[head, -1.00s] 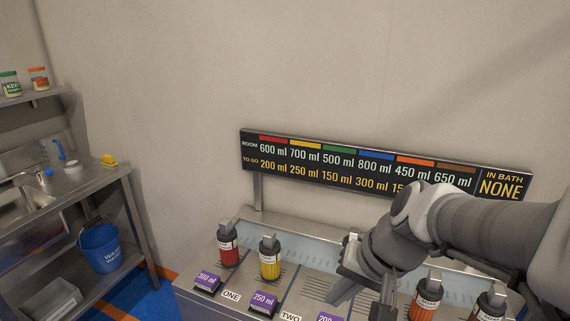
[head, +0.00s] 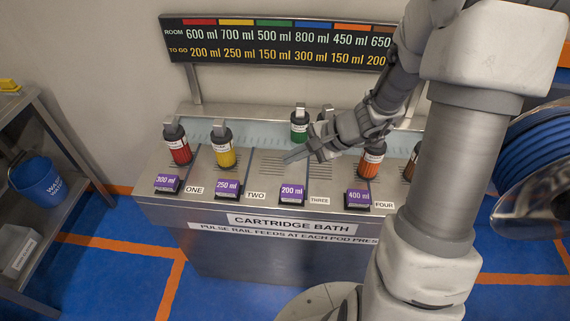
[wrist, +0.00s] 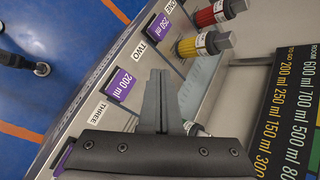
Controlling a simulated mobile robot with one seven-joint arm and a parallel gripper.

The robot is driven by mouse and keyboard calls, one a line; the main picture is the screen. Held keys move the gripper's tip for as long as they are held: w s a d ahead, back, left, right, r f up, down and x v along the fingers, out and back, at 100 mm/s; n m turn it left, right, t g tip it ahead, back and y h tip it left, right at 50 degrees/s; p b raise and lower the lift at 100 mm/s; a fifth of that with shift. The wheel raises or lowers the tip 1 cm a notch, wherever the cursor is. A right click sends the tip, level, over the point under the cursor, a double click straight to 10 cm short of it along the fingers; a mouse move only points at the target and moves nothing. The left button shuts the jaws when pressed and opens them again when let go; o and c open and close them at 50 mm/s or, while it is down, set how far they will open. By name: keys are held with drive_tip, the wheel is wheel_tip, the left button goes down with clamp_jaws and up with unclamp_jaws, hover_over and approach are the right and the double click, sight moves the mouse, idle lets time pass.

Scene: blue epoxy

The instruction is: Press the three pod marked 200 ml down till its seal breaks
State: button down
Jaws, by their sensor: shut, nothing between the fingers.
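The purple pod marked 200 ml (head: 292,193) sits on the front of the steel cartridge bath, left of the THREE label (head: 319,201). It looks upright, with its label in clear view. It also shows in the wrist view (wrist: 122,84), left of my fingers. My gripper (head: 287,157) is shut and empty. Its fingertips point left in the head view, over the bath top behind the 200 ml pod. In the wrist view the closed fingers (wrist: 157,76) are beside the pod, apart from it in the picture. Their exact height above the bath cannot be told.
Neighbouring pods read 300 ml (head: 168,183), 250 ml (head: 228,187) and 400 ml (head: 358,198). Red (head: 178,147), yellow (head: 223,150), green (head: 299,127) and orange (head: 370,162) cartridges stand behind. A volume board (head: 280,45) is at the back. A blue hose reel (head: 540,150) is at right.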

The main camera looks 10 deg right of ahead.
drive_tip(key=f+m, duration=0.1)
drive_tip(key=w+d+f, duration=0.1)
drive_tip(key=f+m, duration=0.1)
drive_tip(key=shift+w+d+f+m+t, duration=0.25)
drive_tip(key=shift+d+f+m+t, duration=0.05)
drive_tip(key=shift+d+f+t, duration=0.1)
drive_tip(key=b, duration=0.6)
approach(285, 187)
drive_tip(key=w+a+f, duration=0.2)
drive_tip(key=a, duration=0.1)
drive_tip(key=shift+w, duration=0.15)
drive_tip(key=shift+f+b, duration=0.3)
drive_tip(key=shift+f, duration=0.05)
drive_tip(key=shift+f, duration=0.15)
idle(1.3)
drive_tip(key=shift+f+b, duration=0.25)
drive_tip(key=shift+b, duration=0.4)
